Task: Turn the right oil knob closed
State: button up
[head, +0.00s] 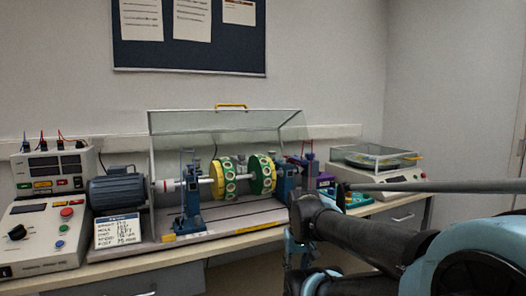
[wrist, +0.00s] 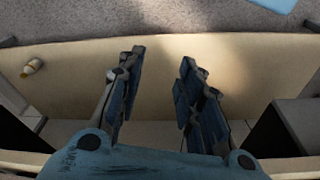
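The test rig has a left blue bearing stand (head: 188,205) and a right blue bearing stand (head: 286,181), joined by a shaft carrying two green-and-yellow discs (head: 262,175). Thin upright fittings stand on top of both stands. I cannot make out the right oil knob or its setting at this size. In the wrist view my gripper (wrist: 155,88) is open, with its two dark blue fingers apart and nothing between them. It points at a plain beige surface, and no knob shows there. In the head view my arm stands in front of the bench, right of the rig.
A clear hinged cover (head: 230,122) with a yellow handle stands raised behind the rig. A motor (head: 118,191), a label card (head: 117,232) and a control box (head: 40,225) are at left. A scale (head: 385,182) is at right. A small tan object (wrist: 32,67) shows in the wrist view.

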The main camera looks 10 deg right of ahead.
jog(key=shift+o, duration=0.3)
jog(key=shift+a, duration=0.1)
jog(key=o, duration=0.3)
jog(key=shift+s+r, duration=0.25)
jog(key=shift+o, duration=0.2)
notch_tip(320, 180, up, 48)
jog(key=m+g, duration=0.1)
jog(key=m, duration=1.1)
send_over(272, 152)
jog(key=d, duration=0.2)
jog(key=shift+y, duration=0.3)
jog(key=f, duration=0.5)
jog(key=a+f, duration=0.1)
jog(key=f, duration=0.5)
jog(key=w+f, duration=0.1)
jog(key=f, duration=0.5)
jog(key=shift+a, duration=0.25)
